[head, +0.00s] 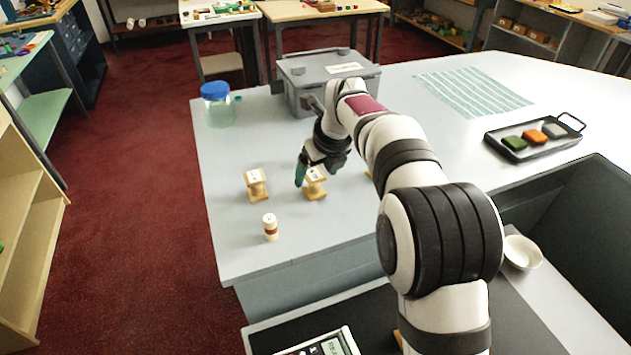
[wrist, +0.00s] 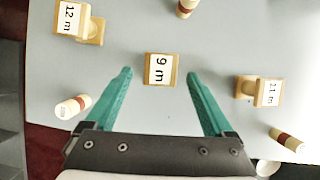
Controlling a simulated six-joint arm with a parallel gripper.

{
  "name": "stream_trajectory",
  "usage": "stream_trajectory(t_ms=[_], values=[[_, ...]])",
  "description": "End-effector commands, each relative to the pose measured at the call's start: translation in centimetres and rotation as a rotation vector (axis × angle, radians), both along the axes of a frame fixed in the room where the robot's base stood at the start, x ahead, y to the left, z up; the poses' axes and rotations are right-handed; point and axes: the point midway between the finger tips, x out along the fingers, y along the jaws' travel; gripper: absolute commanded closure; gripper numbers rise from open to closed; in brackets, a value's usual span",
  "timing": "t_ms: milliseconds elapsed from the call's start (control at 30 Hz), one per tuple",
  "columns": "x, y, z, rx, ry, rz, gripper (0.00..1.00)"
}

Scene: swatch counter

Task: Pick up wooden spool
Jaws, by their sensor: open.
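A wooden spool labelled "9 m" (wrist: 161,70) shows in the middle of the wrist view, in line with the gap between my fingertips. My gripper (wrist: 160,74) is open with teal fingers, and nothing is held. In the head view my gripper (head: 302,174) is low over the counter beside a wooden spool (head: 315,187), partly covering it. Another wooden spool (head: 256,184) stands to its left. In the wrist view, spools labelled "12 m" (wrist: 79,23) and "11 m" (wrist: 258,90) lie to either side. Whether the fingers touch the middle spool is unclear.
A white, red-banded cylinder (head: 270,227) stands in front; similar ones show in the wrist view (wrist: 72,106). Behind are a grey bin (head: 292,92) and a blue-lidded jar (head: 217,105). A dark tray (head: 515,153) of coloured pieces lies right. The counter's left edge is nearby.

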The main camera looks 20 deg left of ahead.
Motion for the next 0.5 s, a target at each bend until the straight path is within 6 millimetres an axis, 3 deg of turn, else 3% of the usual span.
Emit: stream_trajectory(t_ms=[200, 467, 500], values=[[0.9, 1.1, -3.8, -0.002, 0.001, 0.001, 0.12], [1.0, 1.3, -4.2, 0.0, 0.0, 0.0, 0.12], [1.0, 1.3, -4.2, 0.0, 0.0, 0.0, 0.2]])
